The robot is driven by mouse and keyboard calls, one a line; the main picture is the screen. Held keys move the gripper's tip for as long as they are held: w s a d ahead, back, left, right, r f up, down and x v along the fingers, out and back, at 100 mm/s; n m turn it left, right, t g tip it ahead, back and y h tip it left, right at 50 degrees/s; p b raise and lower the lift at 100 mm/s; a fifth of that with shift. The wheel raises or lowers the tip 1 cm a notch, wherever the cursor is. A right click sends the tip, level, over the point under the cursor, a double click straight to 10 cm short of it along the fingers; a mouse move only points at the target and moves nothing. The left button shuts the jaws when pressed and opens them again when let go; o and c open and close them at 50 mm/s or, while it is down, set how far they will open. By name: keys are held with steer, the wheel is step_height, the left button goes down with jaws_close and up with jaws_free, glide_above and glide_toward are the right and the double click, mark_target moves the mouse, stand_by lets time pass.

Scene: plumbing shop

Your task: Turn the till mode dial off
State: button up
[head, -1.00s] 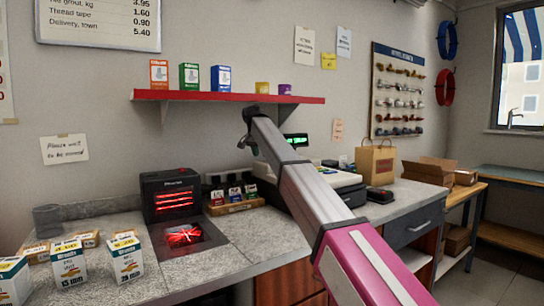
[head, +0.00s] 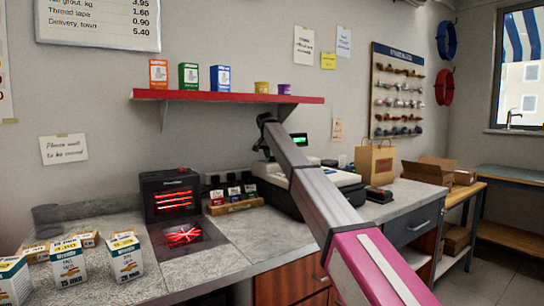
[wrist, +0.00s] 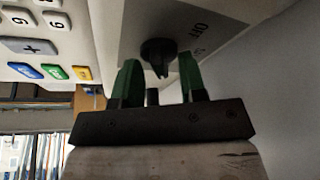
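The till mode dial (wrist: 158,50) is a round black knob with a raised ridge, on a grey plate on the till's side. "OFF" is printed beside it, with another label partly cut off. My gripper (wrist: 159,62) is open, its two green fingers apart with the tips at either side of the dial. I cannot tell whether they touch it. The pale till (head: 348,179) stands on the counter in the head view, partly behind my arm. The dial and my fingers cannot be made out there.
Till keys (wrist: 38,46) show at upper left in the wrist view. In the head view, a card rack (head: 232,205) and black scanner (head: 172,182) stand left of the till. A paper bag (head: 375,162) and card reader (head: 379,195) stand right. A red shelf (head: 228,97) hangs above.

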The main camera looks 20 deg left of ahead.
jaws_close()
